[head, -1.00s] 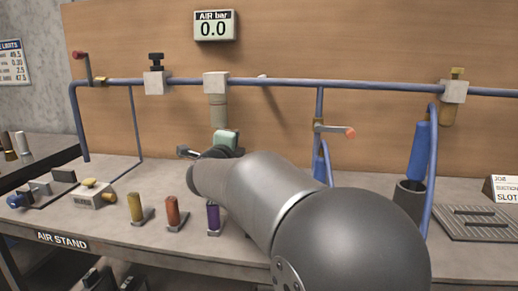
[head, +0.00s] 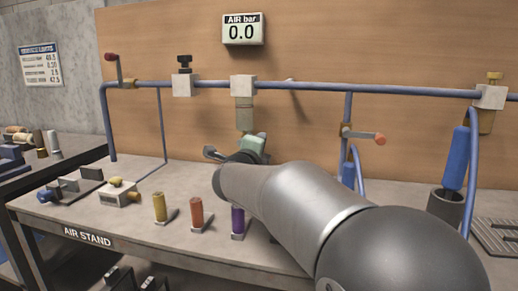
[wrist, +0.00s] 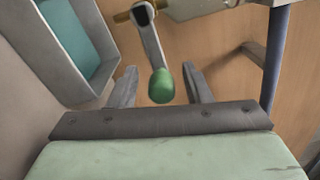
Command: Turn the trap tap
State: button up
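The trap tap (wrist: 150,40) shows in the wrist view as a grey lever on a brass pivot, with a green knob (wrist: 161,86) at its near end. My gripper (wrist: 161,90) is open, one finger on each side of the knob, with gaps on both sides. How deep the knob sits between the fingers is hard to tell. In the head view my gripper (head: 213,153) is below the trap's beige bowl (head: 244,112), which hangs from a pale block on the blue pipe. I cannot make out the tap there.
An orange-knobbed lever (head: 362,135) is on the vertical pipe to the right. A red-knobbed crank (head: 113,66) is at the left. Yellow, orange and purple cylinders (head: 196,212) stand near the bench's front edge. The gauge (head: 242,30) reads 0.0.

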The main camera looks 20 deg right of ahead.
jog(key=v, duration=0.7)
jog(key=shift+s+p, duration=0.25)
jog(key=shift+p, duration=0.2)
jog(key=shift+a, duration=0.15)
